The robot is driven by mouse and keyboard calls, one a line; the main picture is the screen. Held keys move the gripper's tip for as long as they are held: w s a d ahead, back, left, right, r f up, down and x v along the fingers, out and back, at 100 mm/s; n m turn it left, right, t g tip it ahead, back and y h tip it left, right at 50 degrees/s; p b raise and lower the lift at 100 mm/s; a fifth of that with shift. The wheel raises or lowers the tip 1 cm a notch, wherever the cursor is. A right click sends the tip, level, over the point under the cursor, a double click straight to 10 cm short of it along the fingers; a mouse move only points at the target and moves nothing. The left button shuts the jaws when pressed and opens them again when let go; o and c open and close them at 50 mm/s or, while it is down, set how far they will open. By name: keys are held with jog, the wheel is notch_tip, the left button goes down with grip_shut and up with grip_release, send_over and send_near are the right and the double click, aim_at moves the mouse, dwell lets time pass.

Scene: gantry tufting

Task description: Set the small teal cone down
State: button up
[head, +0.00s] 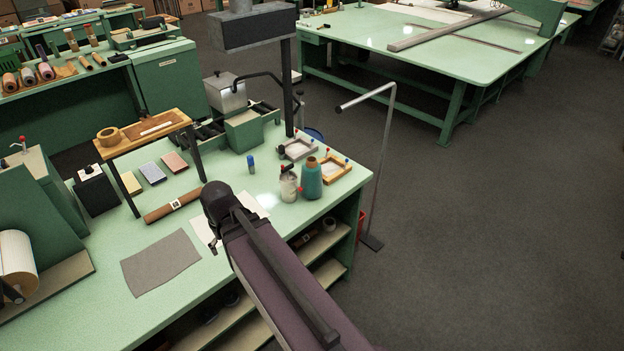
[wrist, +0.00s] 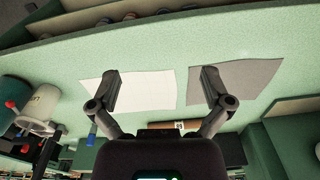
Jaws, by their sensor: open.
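The small teal cone (head: 311,180) stands upright on the green bench top near its right end, beside a whitish jar (head: 289,187). In the wrist view the teal cone (wrist: 14,90) is at the left edge, partly cut off. My gripper (wrist: 160,88) is open with nothing between its fingers, over the bench near a white sheet (wrist: 150,92) and a grey cloth piece (wrist: 245,82). In the head view my wrist and arm hide most of the gripper and part of the white sheet. The gripper is apart from the cone.
Two shallow trays, one orange-framed (head: 335,171), lie behind the cone. A small blue bottle (head: 251,163) stands left of the jar. A brown roll (head: 172,206) lies near a small wooden stand (head: 143,133). A bent grey metal post (head: 385,150) rises beyond the bench's right end.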

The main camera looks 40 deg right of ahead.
jog(key=w+d+r+m+t+p, duration=0.1)
jog(key=w+d+r+t+p, duration=0.2)
jog(key=d, duration=0.6)
jog(key=w+d+r+m+p, duration=0.1)
jog(key=w+d+r+p, duration=0.2)
jog(key=d, duration=0.6)
jog(key=m+t+h+p, duration=0.1)
jog(key=t+h+p, duration=0.1)
jog(key=t, duration=0.1)
send_near(312, 160)
notch_tip(312, 160, up, 3)
jog(key=s+a, duration=0.1)
jog(key=shift+a+f, duration=0.15)
jog(key=shift+f, duration=0.1)
jog(key=shift+b+x, duration=3.5)
jog(key=shift+x, duration=0.8)
jog(key=shift+s+f, duration=0.1)
jog(key=shift+f, duration=0.1)
jog(key=f+b, duration=0.1)
jog(key=w+d+b, duration=0.1)
jog(key=f+b, duration=0.1)
jog(key=shift+w+d+f, duration=0.3)
jog(key=shift+w+f, duration=0.05)
jog(key=shift+f, duration=0.05)
jog(key=shift+b+x, duration=0.65)
jog(key=shift+x, duration=0.1)
